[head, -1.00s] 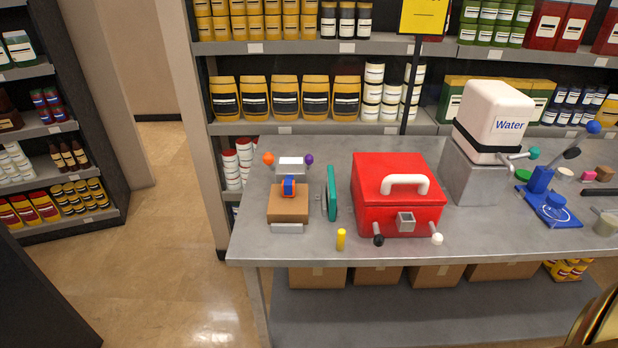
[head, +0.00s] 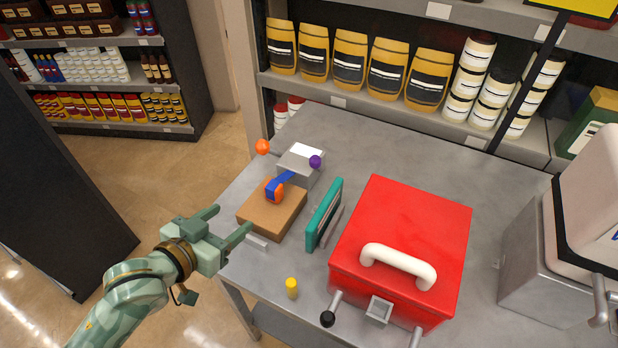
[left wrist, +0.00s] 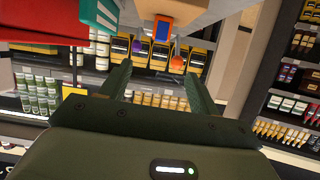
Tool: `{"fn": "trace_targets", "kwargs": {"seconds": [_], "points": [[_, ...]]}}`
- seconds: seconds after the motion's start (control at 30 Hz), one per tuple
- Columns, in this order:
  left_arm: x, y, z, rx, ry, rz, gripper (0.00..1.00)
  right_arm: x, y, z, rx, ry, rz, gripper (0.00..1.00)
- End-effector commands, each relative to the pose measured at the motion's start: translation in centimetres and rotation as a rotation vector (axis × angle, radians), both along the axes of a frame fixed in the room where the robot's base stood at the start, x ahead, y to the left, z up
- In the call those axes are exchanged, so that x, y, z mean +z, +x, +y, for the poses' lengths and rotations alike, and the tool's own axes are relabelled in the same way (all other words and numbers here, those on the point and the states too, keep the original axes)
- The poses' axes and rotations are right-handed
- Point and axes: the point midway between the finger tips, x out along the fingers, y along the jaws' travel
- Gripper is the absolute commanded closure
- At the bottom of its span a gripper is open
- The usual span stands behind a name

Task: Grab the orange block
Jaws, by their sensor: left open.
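The orange block (head: 270,194) is small and sits on top of a brown block (head: 258,216) on the grey table, with a blue piece (head: 283,180) over it. In the left wrist view the orange block (left wrist: 162,33) shows at the top centre, framed around a blue face. My left gripper (head: 231,221) is open and empty, left of and in front of the brown block, near the table's left edge. Its two fingers (left wrist: 158,70) are spread apart in the left wrist view, short of the orange block. My right gripper is not in view.
Behind the brown block is a grey box (head: 299,163) with orange and purple knobs. A teal panel (head: 323,214) stands to the right, then a red box (head: 407,235) with a white handle. A small yellow cylinder (head: 291,287) stands near the front edge.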

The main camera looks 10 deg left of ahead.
Motion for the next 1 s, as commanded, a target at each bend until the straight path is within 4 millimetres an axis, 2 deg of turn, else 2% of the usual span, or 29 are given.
{"fn": "trace_targets", "kwargs": {"seconds": [0.07, 0.17, 0.33, 0.5, 0.77, 1.0], "points": [[-0.1, 0.0, -0.1, 0.007, -0.013, 0.021, 0.38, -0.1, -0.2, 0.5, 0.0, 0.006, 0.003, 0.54], [-0.9, 1.1, -0.4, 0.016, -0.021, 0.031, 0.38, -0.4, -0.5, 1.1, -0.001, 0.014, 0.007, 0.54], [-2.6, 4.8, -1.8, 0.015, -0.022, 0.031, 0.38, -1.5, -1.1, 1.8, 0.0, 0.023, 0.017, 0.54], [-4.1, 8.0, -2.9, 0.015, -0.021, 0.032, 0.38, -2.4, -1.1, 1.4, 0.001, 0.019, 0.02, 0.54], [-5.0, 10.1, -3.7, 0.015, -0.021, 0.033, 0.38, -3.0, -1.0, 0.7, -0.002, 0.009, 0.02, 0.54], [-6.7, 13.3, -4.9, 0.015, -0.019, 0.034, 0.38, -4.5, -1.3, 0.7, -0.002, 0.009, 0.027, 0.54]]}}
